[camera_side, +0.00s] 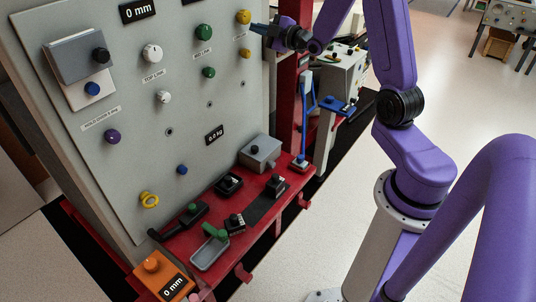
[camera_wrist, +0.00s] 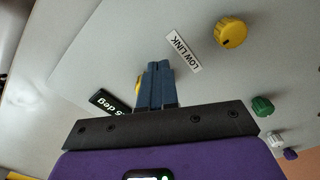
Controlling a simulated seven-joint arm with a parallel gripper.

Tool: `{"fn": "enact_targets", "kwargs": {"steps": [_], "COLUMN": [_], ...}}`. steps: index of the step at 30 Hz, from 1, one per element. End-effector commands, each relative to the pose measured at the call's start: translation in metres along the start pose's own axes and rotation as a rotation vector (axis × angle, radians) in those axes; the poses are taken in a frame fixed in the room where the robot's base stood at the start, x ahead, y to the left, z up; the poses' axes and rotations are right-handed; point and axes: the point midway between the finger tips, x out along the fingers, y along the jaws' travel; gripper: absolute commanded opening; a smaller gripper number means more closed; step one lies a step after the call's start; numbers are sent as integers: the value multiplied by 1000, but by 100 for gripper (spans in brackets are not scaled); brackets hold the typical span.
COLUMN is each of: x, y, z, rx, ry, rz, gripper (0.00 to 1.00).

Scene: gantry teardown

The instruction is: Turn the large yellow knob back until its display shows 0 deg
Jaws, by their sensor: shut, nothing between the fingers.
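The large yellow knob (camera_side: 243,17) is at the top right of the grey panel in the side view. In the wrist view only a sliver of this knob (camera_wrist: 138,85) shows behind my fingers. Its dark display (camera_wrist: 108,103) appears upside down and is partly hidden by my gripper. It seems to end in "5 deg", with any leading digits out of sight. My gripper (camera_side: 254,28) is at the panel's right edge, its blue fingers close beside the large knob. In the wrist view the fingers (camera_wrist: 157,68) are together and empty. Contact with the knob cannot be told.
A smaller yellow knob (camera_side: 245,53) is below the LOW LINK label (camera_wrist: 184,52). Green knobs (camera_side: 203,31) and white knobs (camera_side: 152,53) are farther left on the panel. A red bench (camera_side: 222,262) with several tools lies below. Open floor is at the right.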

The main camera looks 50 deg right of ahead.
Motion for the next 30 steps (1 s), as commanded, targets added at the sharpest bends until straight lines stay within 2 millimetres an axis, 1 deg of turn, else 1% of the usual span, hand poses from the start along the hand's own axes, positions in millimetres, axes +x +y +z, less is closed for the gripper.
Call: {"fn": "enact_targets", "kwargs": {"steps": [1,9,15,26,30], "x": [-6,-34,-51,-54,-57], "y": [1,1,1,2,15], "z": [1,3,3,3,1], "rx": [1,2,3,2,1], "ry": [-4,-9,-11,-10,-7], "rz": [1,1,2,2,6], "gripper": [0,0,0,0,0]}}
